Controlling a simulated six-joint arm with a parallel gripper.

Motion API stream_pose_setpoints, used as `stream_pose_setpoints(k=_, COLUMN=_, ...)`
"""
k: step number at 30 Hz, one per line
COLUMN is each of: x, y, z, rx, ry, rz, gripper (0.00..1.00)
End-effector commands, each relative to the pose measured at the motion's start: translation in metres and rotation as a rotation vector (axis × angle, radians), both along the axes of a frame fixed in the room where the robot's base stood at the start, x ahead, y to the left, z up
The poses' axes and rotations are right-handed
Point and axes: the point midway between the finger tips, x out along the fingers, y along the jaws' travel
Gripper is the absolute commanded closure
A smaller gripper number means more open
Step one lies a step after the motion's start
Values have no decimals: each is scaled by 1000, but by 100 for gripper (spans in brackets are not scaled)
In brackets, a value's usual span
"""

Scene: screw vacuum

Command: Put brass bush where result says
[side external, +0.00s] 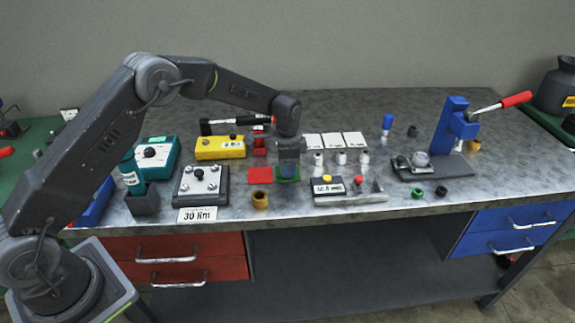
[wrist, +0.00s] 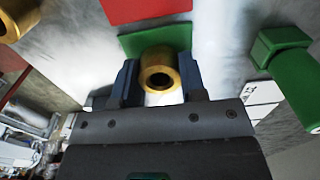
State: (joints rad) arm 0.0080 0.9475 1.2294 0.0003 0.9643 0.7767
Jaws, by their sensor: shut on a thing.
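My gripper (wrist: 158,80) is shut on a brass bush (wrist: 159,74), a short gold ring with a dark bore, seen in the wrist view. The fingers and bush are over the green square (wrist: 150,40). I cannot tell whether the bush touches it. In the side external view my gripper (side external: 288,168) is low over the same green square (side external: 279,180), and the held bush is hidden. The red square (side external: 259,175) lies just left of it; it also shows in the wrist view (wrist: 148,9). A second brass bush (side external: 260,200) stands in front of the red square.
A small gauge with a yellow button (side external: 327,180) stands right of the green square; its reading is too small. A plate with bolts (side external: 201,185) and a "30 Nm" card (side external: 197,214) are left. White cards (side external: 335,141), metal cylinders and a blue press (side external: 452,130) stand further right.

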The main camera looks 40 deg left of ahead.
Motion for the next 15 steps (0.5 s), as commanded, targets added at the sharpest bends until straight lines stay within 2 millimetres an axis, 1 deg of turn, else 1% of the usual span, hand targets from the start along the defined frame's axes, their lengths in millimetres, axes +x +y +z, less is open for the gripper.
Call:
stream_pose_setpoints(k=3, x=0, y=0, z=-3, rx=0, ry=0, rz=0, gripper=95)
stream_pose_setpoints(k=4, x=0, y=0, z=-3, rx=0, ry=0, rz=0, gripper=59)
stream_pose_setpoints(k=11, x=0, y=0, z=-3, rx=0, ry=1, rz=0, gripper=37)
stream_pose_setpoints(k=15, x=0, y=0, z=-3, rx=0, ry=1, rz=0, gripper=36)
